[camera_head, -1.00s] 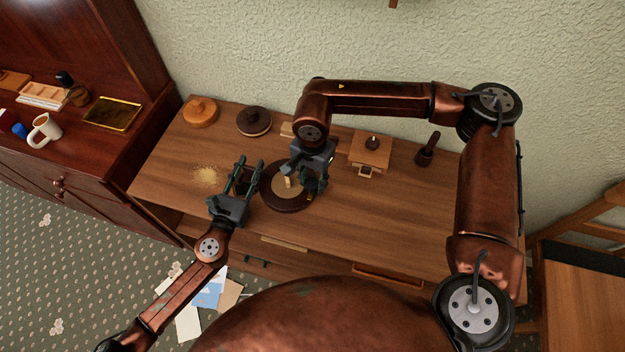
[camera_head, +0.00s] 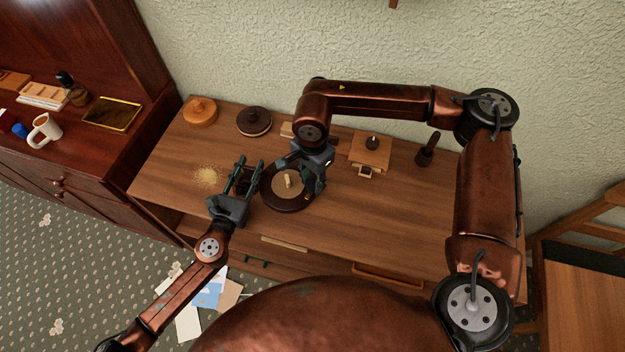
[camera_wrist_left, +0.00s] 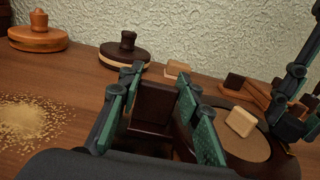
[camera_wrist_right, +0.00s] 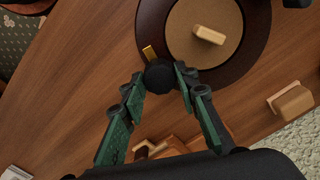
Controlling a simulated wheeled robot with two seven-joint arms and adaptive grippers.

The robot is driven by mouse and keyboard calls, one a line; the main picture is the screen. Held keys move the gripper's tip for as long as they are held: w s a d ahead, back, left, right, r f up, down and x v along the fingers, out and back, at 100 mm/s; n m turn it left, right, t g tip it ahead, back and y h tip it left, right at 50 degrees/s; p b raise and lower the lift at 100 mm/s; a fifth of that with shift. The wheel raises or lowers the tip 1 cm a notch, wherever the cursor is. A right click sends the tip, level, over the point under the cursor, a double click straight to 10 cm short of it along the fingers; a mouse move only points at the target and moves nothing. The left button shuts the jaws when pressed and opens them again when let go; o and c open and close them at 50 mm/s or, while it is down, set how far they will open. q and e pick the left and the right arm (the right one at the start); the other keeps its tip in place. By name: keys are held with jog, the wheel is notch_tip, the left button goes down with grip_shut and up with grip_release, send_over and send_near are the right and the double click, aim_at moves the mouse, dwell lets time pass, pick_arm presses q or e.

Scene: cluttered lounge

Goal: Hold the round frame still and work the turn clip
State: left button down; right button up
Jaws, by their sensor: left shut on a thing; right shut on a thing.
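The round frame (camera_head: 273,203) is a dark brown ring lying on the wooden desk, with a tan disc (camera_wrist_right: 190,45) inside it. A pale block (camera_wrist_right: 208,35) stands on the disc. My left gripper (camera_wrist_left: 155,95) is shut on a dark brown block (camera_wrist_left: 152,108) at the frame's left side; whether the block joins the ring is hard to see. My right gripper (camera_wrist_right: 160,78) is shut on a black round knob (camera_wrist_right: 160,76) at the ring's edge. A small brass tab (camera_wrist_right: 150,53), apparently the turn clip, runs from the knob over the rim.
Two round lidded pieces, one orange (camera_head: 200,112) and one dark (camera_head: 254,121), stand at the back left. A wooden box (camera_head: 370,150) and a dark handled tool (camera_head: 427,153) stand at the back right. Sawdust-like grains (camera_head: 207,177) lie left of my left gripper. The desk's right half is clear.

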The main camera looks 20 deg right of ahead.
aim_at(313, 183)
jog(key=m, duration=0.6)
jog(key=shift+m, duration=0.3)
jog(key=m, duration=0.5)
jog(key=shift+m, duration=0.4)
jog(key=o, duration=1.1)
jog(key=shift+o, duration=0.2)
notch_tip(313, 183, up, 12)
